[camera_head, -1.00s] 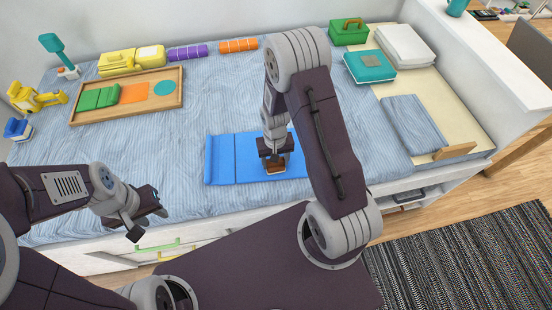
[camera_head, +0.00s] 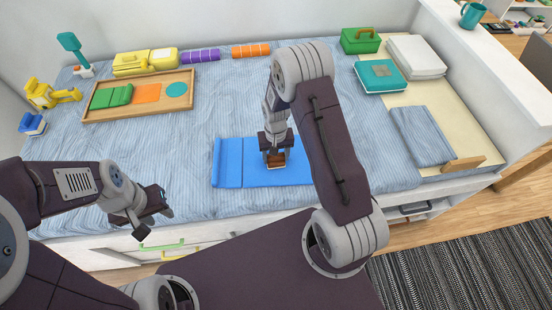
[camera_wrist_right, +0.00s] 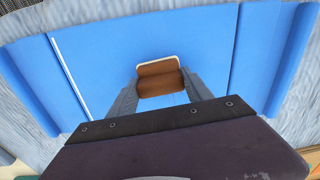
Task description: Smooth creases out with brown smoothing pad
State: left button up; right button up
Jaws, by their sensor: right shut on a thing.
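A blue cloth (camera_head: 230,165) lies spread on the bed near its front edge, with fold lines across it and a raised left end. It fills much of the right wrist view (camera_wrist_right: 110,60). My right gripper (camera_head: 276,156) is over the cloth, shut on the brown smoothing pad (camera_head: 276,161). In the right wrist view the pad (camera_wrist_right: 160,80) sits between the fingertips, with a pale edge along its far side; it seems to be at the cloth's surface. My left gripper (camera_head: 160,206) hangs over the bed's front edge, left of the cloth, apart from it; its jaw gap is unclear.
A wooden tray (camera_head: 188,75) with green, orange and teal pieces lies at the back left. Yellow, purple and orange items line the wall. A teal box (camera_head: 380,76), green case (camera_head: 360,40) and folded blue cloth (camera_head: 422,135) lie right. Bare bedding surrounds the blue cloth.

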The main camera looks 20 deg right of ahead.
jog(key=w, duration=0.1)
jog(key=w+d, duration=0.1)
jog(key=shift+w+f, duration=0.15)
jog(key=shift+w, duration=0.2)
jog(key=shift+w+d+b, duration=0.1)
jog(key=shift+w+d, duration=0.15)
jog(key=shift+w, duration=0.5)
jog(key=shift+w+d+b, duration=0.15)
jog(key=shift+w+d, duration=0.1)
jog(key=shift+w, duration=0.55)
jog(key=shift+w+d+b, duration=0.1)
jog(key=shift+w+d, duration=0.15)
jog(key=shift+w, duration=0.5)
notch_tip(320, 180, up, 6)
jog(key=p, duration=0.5)
jog(key=shift+r, duration=0.25)
notch_tip(320, 180, up, 3)
jog(key=shift+f+p, duration=0.1)
jog(key=shift+p, duration=1.15)
